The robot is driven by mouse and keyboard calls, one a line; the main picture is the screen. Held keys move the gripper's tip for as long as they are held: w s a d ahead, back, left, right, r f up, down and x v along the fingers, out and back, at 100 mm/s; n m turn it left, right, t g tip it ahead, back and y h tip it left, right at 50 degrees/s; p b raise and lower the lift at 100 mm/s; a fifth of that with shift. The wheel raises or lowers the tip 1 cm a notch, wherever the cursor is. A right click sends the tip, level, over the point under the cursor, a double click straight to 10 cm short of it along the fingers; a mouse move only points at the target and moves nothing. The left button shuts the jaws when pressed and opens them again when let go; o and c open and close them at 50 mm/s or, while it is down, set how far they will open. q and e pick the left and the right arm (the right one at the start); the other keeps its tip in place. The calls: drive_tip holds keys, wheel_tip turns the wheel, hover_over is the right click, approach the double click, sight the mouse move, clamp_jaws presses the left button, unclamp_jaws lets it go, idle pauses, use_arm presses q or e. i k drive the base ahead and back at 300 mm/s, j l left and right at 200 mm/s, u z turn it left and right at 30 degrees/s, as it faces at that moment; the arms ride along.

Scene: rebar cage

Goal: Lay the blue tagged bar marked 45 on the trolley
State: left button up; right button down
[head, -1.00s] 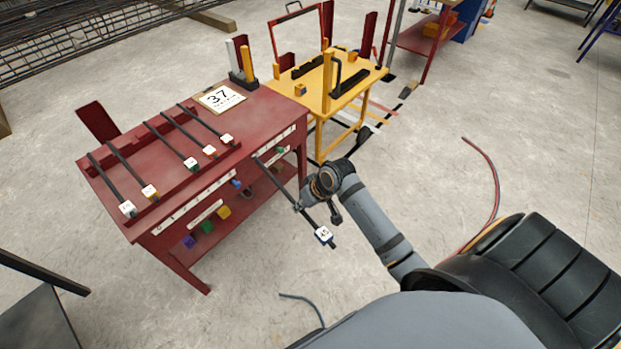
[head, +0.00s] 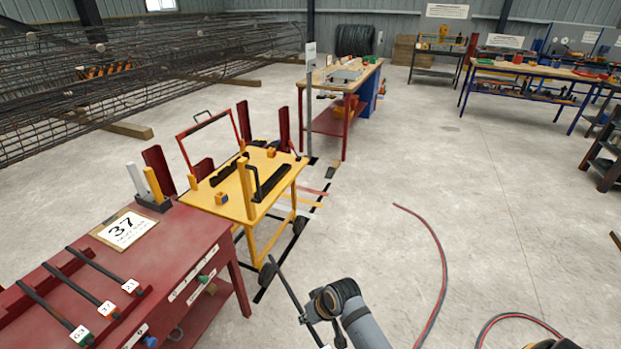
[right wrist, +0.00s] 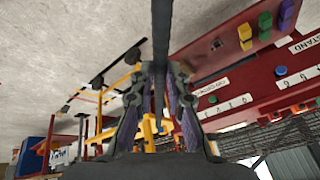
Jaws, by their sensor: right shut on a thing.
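My right gripper (head: 318,308) is shut on a dark thin bar (head: 288,291), held tilted over the floor to the right of the red bench. The right wrist view shows the bar (right wrist: 161,45) between the fingers of the right gripper (right wrist: 160,90). The bar's tag is cut off or unreadable now; about a second ago it was white with a blue edge, marked 45. The yellow trolley (head: 235,209) stands beyond the gripper, to the left, with dark slotted blocks, a yellow post and a small blue-orange block on top. My left gripper is out of view.
Dark red uprights (head: 158,170) stand behind the trolley. A hose (head: 440,262) lies on the floor at right. Floor between is open.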

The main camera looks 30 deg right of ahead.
sight(237, 184)
drive_tip(key=i+l+z, duration=0.2)
drive_tip(key=z, duration=0.2)
drive_tip(key=i+l+z, duration=0.15)
drive_tip(key=z, duration=0.3)
drive_tip(key=i+z, duration=0.4)
drive_tip(key=i+l+u, duration=0.1)
drive_tip(key=i+u, duration=0.4)
drive_tip(key=i+l+u, duration=0.15)
drive_tip(key=u, duration=0.3)
drive_tip(key=i+l+u, duration=0.1)
drive_tip(key=u, duration=0.3)
drive_tip(key=i+l+u, duration=0.45)
drive_tip(key=u, duration=0.3)
drive_tip(key=i+l+u, duration=0.2)
drive_tip(key=u, duration=0.2)
drive_tip(key=i+j, duration=0.25)
drive_tip(key=j, duration=0.1)
